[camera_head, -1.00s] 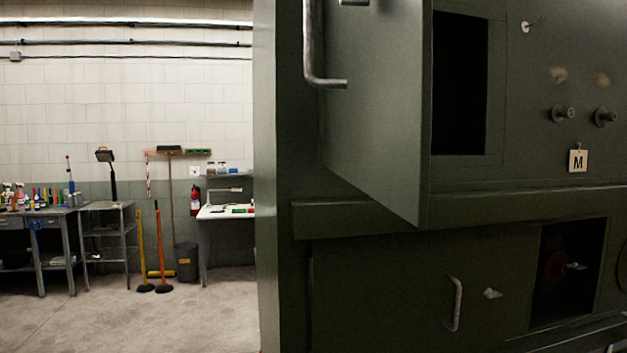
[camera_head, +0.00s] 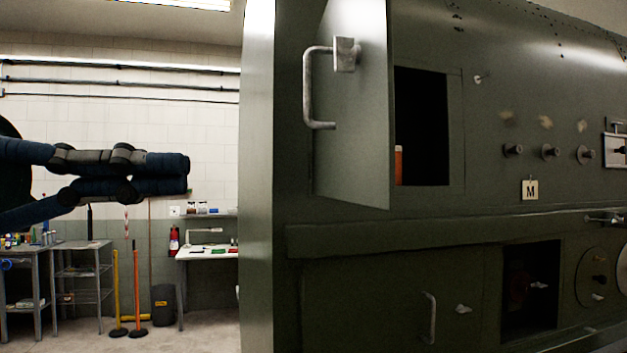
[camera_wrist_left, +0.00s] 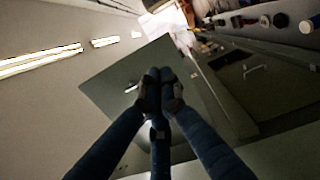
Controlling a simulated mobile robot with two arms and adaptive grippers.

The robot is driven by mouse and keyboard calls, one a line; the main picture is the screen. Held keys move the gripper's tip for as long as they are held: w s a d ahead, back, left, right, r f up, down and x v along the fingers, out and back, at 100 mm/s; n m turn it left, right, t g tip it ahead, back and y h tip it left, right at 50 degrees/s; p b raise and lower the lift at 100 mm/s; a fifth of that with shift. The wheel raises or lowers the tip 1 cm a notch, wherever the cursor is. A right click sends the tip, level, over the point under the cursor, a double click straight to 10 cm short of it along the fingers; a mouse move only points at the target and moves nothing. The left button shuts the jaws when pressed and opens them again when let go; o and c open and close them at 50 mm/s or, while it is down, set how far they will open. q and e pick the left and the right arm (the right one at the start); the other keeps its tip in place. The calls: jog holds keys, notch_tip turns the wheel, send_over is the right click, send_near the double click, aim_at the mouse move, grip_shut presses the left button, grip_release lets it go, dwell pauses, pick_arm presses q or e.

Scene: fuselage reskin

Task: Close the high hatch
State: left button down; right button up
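The high hatch (camera_head: 352,120) is a grey-green door that stands swung open from the dark fuselage panel. Its bent metal handle (camera_head: 309,90) is on the left face. The dark opening (camera_head: 423,110) shows to the right of the door, with an orange object partly visible inside. My left gripper (camera_head: 180,174) comes in from the left, its dark fingers drawn together with nothing seen between them. It appears well left of the handle, apart from it. In the left wrist view the closed fingers (camera_wrist_left: 160,80) overlap the hatch (camera_wrist_left: 105,85) near its handle (camera_wrist_left: 131,87).
A lower door with a handle (camera_head: 430,318) and a lower opening (camera_head: 530,290) are below a ledge. An "M" tag (camera_head: 530,190) and several knobs are on the panel at right. Shelves, brooms and a white bench (camera_head: 208,251) stand by the far wall.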

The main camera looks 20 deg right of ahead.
aim_at(378, 177)
pick_arm(q)
jog(key=d+p, duration=0.2)
jog(key=d, duration=0.2)
jog(key=d+p, duration=0.1)
jog(key=d, duration=0.4)
jog(key=s+d+p, duration=0.1)
jog(key=d+p, duration=0.1)
jog(key=d, duration=0.2)
jog(key=shift+d+p, duration=0.2)
jog(key=shift+p, duration=0.1)
jog(key=shift+s+d+f, duration=0.1)
jog(key=shift+d, duration=0.35)
